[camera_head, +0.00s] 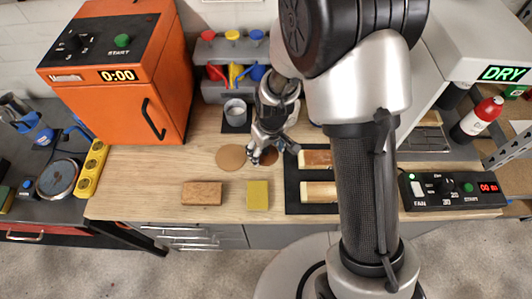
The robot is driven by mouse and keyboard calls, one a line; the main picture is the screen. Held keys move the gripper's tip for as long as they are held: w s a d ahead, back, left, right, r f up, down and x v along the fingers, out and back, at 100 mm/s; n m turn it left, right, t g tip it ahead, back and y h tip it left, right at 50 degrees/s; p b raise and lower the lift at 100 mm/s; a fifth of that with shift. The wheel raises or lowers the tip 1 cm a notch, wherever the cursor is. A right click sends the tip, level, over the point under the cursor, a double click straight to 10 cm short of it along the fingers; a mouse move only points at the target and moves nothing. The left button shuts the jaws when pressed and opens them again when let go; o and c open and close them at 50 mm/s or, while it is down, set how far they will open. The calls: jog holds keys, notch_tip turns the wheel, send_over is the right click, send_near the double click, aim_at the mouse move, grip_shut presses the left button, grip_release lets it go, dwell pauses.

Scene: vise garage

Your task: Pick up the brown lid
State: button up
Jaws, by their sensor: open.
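A flat, round, tan-brown disc (230,157) lies on the wooden worktop. A darker reddish-brown round piece (269,156) lies just to its right, partly hidden by my gripper. I cannot tell for certain which of the two is the brown lid. My gripper (263,157) points down over the darker piece, with its fingers apart. Nothing shows between the fingers. Whether the fingertips touch the darker piece or the worktop is too small to tell.
A brown block (201,193) and a yellow block (257,195) lie near the front edge. A metal cup (235,112) stands behind. An orange oven (120,85) is at left. A black tray (293,199) with wooden-faced blocks is at right, partly behind my arm.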

jog(key=shift+c, duration=0.5)
jog(key=shift+s, duration=0.1)
jog(key=c, duration=1.1)
